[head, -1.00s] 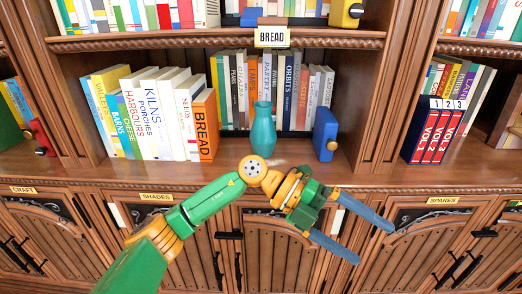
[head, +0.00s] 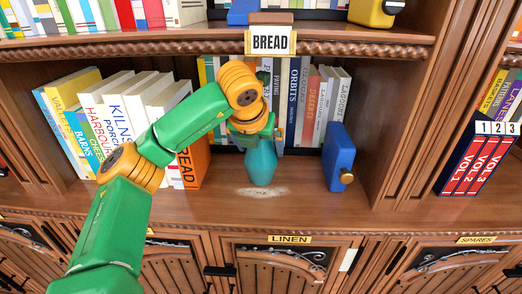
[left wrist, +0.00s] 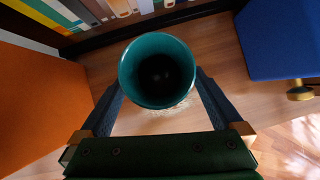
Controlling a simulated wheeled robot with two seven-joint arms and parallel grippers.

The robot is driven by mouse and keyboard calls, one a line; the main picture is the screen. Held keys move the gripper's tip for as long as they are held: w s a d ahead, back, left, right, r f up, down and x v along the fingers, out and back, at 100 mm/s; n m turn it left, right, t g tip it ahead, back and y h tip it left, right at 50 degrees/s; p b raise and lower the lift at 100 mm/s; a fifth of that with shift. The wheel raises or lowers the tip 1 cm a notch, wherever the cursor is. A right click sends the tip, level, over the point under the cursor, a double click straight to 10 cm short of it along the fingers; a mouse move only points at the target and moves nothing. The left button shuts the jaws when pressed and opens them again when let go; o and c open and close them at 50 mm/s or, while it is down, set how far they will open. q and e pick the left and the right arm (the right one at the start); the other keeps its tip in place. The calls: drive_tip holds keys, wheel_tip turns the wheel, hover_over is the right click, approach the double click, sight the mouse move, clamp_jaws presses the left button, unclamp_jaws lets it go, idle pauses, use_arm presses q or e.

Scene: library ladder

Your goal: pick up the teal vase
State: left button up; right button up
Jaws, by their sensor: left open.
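The teal vase (head: 261,166) stands upright on the shelf board, its upper part hidden behind my left arm in the head view. My left gripper (head: 260,137) is over the vase from above, its fingers mostly hidden there. In the left wrist view I look down into the vase's round open mouth (left wrist: 157,68). My open left gripper (left wrist: 160,92) has one dark finger on each side of the vase's lower edge in that picture. I cannot tell whether either finger touches it. My right gripper is not in view.
An orange BREAD book (head: 188,165) ends the book row to the left. A blue block with a brass knob (head: 338,157) stands to the right. Several books (head: 310,105) stand behind the vase, and a shelf edge (head: 350,48) with the BREAD label (head: 270,42) runs above.

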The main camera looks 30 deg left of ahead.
use_arm(q)
drive_tip(key=shift+w+a+f+p, duration=0.15)
drive_tip(key=shift+w+a, duration=0.05)
drive_tip(key=shift+w, duration=0.35)
drive_tip(key=shift+w+a+f+p, duration=0.15)
drive_tip(key=shift+w+a, duration=0.05)
drive_tip(key=shift+w, duration=0.35)
drive_tip(key=shift+w+f, duration=0.1)
drive_tip(key=shift+f, duration=0.1)
clamp_jaws()
drive_tip(key=shift+r, duration=0.1)
